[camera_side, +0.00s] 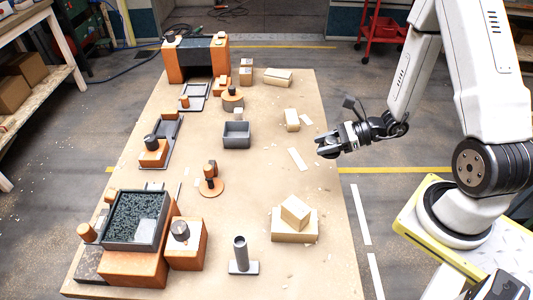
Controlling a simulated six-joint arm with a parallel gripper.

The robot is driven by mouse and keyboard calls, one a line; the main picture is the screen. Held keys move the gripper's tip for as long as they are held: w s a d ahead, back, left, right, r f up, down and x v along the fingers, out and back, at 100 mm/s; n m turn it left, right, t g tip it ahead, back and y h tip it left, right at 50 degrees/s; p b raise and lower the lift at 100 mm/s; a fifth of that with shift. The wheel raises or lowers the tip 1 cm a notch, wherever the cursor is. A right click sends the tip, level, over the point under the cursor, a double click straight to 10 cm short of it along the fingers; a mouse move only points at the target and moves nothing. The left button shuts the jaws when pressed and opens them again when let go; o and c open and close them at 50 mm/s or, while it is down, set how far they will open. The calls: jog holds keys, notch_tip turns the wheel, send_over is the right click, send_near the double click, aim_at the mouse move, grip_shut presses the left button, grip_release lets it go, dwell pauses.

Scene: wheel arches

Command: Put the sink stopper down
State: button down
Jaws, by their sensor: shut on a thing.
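My gripper (326,148) is above the right edge of the table, pointing left. It is shut on a small dark piece at its jaws, which I take to be the sink stopper; its shape is too small and dark to make out, and the fingers partly hide it. The held piece is clear of the blocks on the table. A grey open square basin (237,135) stands mid-table, left of my gripper. A larger dark-rimmed tray with dark granular filling (137,218) sits on orange blocks at the front left.
The table (265,185) has bare room around its middle. Pale wooden blocks (294,222) are stacked front right, and another block (292,120) lies near the gripper. A grey upright tube (240,252) stands at the front. A dark arch on orange blocks (196,58) is at the back.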

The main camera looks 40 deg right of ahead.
jog(key=w+a+n+g+y, duration=0.1)
jog(key=a, duration=0.7)
jog(key=shift+w+n+g+y, duration=0.2)
jog(key=shift+n+g+y, duration=0.1)
jog(key=shift+n, duration=0.1)
jog(key=shift+r, duration=0.1)
send_over(258, 172)
jog(key=shift+s+f, duration=0.1)
jog(key=shift+f, duration=4.6)
jog(key=shift+f, duration=0.2)
jog(key=shift+w+f, duration=0.15)
jog(key=shift+f, duration=0.65)
jog(key=shift+w+f, duration=0.1)
jog(key=shift+f, duration=0.7)
jog(key=shift+f, duration=0.15)
